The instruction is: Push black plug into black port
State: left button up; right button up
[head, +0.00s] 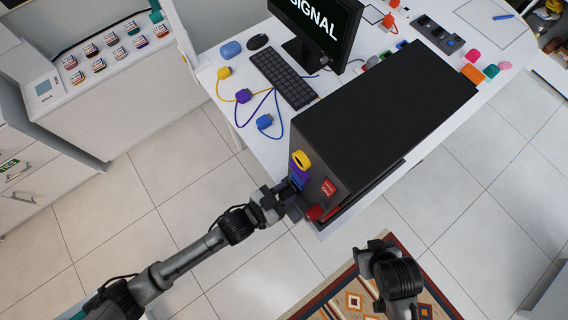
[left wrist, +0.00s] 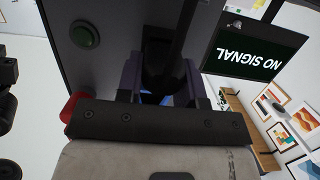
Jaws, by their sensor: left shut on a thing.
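The black box (head: 385,105) stands on the white desk, with coloured ports on its near left face: a yellow one (head: 301,159) and a purple one (head: 298,175). My left gripper (head: 288,192) is at that face, just below the purple port. It is shut on a dark thing that looks like the black plug (left wrist: 160,70), which shows between purple pieces in the left wrist view. The black port is hidden by my gripper, so I cannot tell whether the plug is in it. My right gripper (head: 374,248) is over the rug, apart from the box; its jaws are unclear.
Loose yellow (head: 224,72), purple (head: 243,96) and blue (head: 264,121) plugs with cables lie on the desk's left side. A keyboard (head: 283,78) and a monitor (head: 318,25) are behind the box. A red part (head: 315,212) sits low beside my left gripper.

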pick_arm(q)
jog(key=shift+w+d, duration=0.1)
jog(key=o, duration=1)
jog(key=shift+b+v, duration=0.55)
jog(key=shift+v, duration=6.4)
jog(key=shift+w+f, duration=0.1)
jog(key=shift+f, duration=0.05)
